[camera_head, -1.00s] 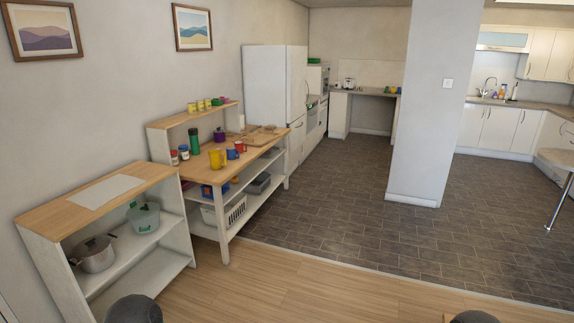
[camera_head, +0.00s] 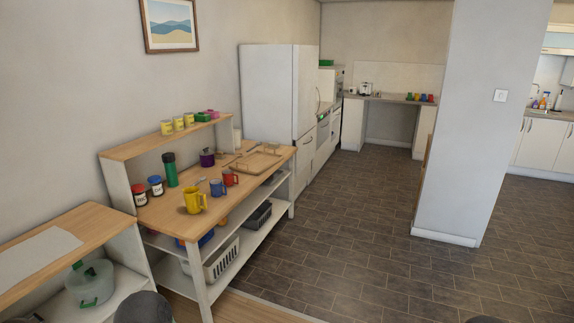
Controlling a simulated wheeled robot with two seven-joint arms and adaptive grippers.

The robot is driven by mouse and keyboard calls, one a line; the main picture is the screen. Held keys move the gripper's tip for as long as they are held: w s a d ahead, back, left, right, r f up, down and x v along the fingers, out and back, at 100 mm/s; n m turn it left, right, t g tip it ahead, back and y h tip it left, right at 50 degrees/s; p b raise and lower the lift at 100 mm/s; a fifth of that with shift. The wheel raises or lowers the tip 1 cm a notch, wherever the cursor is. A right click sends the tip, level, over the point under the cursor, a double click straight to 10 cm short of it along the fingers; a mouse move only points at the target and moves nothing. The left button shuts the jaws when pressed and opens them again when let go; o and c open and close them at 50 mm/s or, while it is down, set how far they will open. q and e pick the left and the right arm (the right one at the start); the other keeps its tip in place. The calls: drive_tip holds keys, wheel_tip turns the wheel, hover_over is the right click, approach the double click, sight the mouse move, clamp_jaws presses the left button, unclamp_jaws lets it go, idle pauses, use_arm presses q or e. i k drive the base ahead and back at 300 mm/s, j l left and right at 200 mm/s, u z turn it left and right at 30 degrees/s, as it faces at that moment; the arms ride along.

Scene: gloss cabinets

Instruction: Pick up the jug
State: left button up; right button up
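The jug (camera_head: 193,203) is yellow and stands upright near the front edge of a wooden-topped shelf table (camera_head: 168,212), left of centre. Its handle points right. A blue mug (camera_head: 217,188) and a red mug (camera_head: 231,178) stand just behind it to the right. Neither gripper shows. Only dark rounded parts of my own body show at the bottom edge.
Two jars (camera_head: 147,189), a green flask (camera_head: 170,170) and a purple pot (camera_head: 207,157) stand behind the jug. A wooden tray (camera_head: 255,162) lies farther along. A low shelf unit (camera_head: 75,235) adjoins at left. Tiled floor (camera_head: 345,225) is clear; a white pillar (camera_head: 475,130) stands right.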

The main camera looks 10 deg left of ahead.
sight(193, 195)
drive_tip(key=i+u, duration=0.2)
drive_tip(key=i, duration=0.3)
drive_tip(key=i+l+u, duration=0.2)
drive_tip(key=i, duration=0.3)
drive_tip(key=i+l+u, duration=0.2)
drive_tip(key=i, duration=0.25)
drive_tip(key=i+l+u, duration=0.2)
drive_tip(key=i, duration=0.3)
drive_tip(key=l, duration=0.1)
